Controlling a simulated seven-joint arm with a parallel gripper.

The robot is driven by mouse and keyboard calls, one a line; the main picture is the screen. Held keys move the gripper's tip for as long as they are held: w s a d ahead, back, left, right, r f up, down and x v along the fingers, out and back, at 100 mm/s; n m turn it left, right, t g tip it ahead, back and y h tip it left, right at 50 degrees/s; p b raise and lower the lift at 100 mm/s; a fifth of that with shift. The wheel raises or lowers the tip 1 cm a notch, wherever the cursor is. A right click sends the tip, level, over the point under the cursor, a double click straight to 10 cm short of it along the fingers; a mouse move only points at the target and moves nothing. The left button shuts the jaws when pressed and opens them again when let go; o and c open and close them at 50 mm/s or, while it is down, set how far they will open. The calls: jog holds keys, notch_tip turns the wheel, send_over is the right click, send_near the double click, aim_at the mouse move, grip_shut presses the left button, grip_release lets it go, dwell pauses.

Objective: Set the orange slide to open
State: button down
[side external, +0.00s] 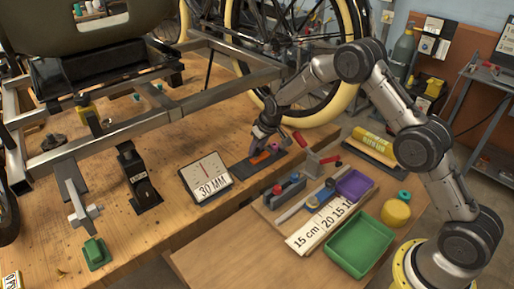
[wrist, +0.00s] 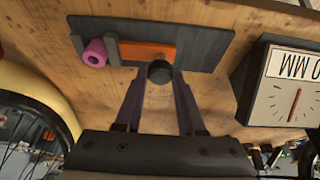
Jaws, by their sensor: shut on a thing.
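The orange slide (wrist: 148,52) lies on a dark flat base plate (wrist: 205,44) on the wooden bench, between short grey guides. The slide also shows in the side external view (side external: 260,158), below my gripper (side external: 261,148). A round black knob (wrist: 159,71) sits at the slide's near edge, towards its right end in the wrist view. My gripper (wrist: 160,78) is shut on this knob, with one finger on each side. The plate extends bare to the right of the slide in the wrist view.
A 30 MM dial box (side external: 206,178) stands close to the plate's end. A red-handled toggle clamp (side external: 314,155) is on the other side. The metal trike frame (side external: 150,122) and a yellow-tyred wheel (side external: 335,95) are nearby. A green tray (side external: 360,245) lies on the lower table.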

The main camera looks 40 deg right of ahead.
dwell(0.6)
jog(key=shift+a, duration=1.8)
jog(key=c, duration=0.5)
grip_release()
jog(key=v, duration=1.4)
jog(key=shift+f, duration=0.1)
